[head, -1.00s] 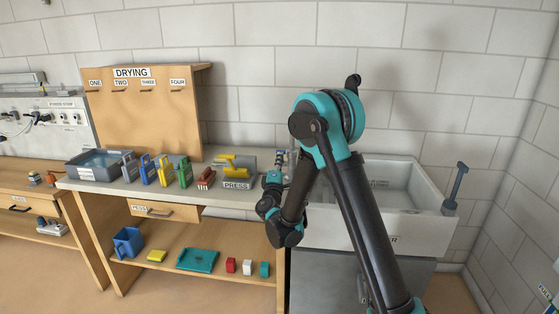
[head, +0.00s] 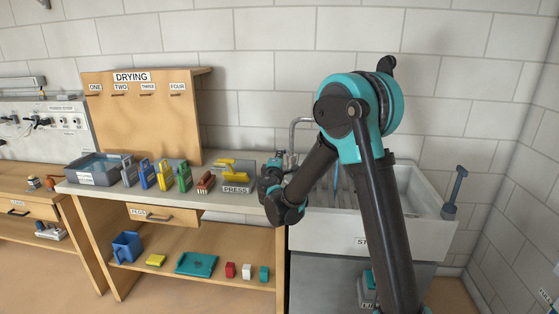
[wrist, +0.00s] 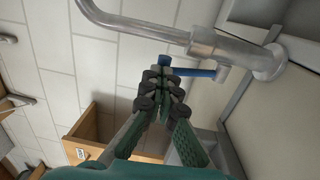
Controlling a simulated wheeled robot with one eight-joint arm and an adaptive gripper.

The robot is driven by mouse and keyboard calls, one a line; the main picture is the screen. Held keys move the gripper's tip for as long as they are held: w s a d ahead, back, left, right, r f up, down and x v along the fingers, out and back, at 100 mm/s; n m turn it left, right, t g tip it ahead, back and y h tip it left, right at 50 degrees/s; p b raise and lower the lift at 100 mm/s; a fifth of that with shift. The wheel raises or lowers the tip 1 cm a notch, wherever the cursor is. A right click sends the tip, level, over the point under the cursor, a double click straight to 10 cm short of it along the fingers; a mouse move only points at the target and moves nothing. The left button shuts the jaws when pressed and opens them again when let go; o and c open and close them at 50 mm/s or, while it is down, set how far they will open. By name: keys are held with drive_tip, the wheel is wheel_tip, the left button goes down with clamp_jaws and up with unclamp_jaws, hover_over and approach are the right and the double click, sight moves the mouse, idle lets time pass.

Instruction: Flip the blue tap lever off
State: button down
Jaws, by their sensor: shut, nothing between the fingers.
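The blue tap lever (wrist: 192,72) lies crosswise in the wrist view, joined at its right end to the metal tap (wrist: 222,46). My gripper (wrist: 160,77) is shut and empty. Its fingertips are at the left end of the lever and overlap it in the picture; I cannot tell whether they touch. In the head view my gripper (head: 275,166) is beside the tap spout (head: 300,124), at the left end of the sink (head: 420,222). The lever is not clear in the head view, and my arm hides part of the sink.
Left of the sink, the worktop (head: 100,191) holds several coloured clips, a grey basin (head: 97,177) and a yellow-handled press (head: 235,170). A blue plunger-like tool (head: 455,190) stands at the sink's right edge. The tiled wall is close behind the tap.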

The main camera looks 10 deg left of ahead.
drive_tip(key=shift+w+r, duration=0.45)
drive_tip(key=shift+w, duration=0.3)
drive_tip(key=shift+w+r, duration=0.4)
drive_tip(key=shift+w, duration=0.3)
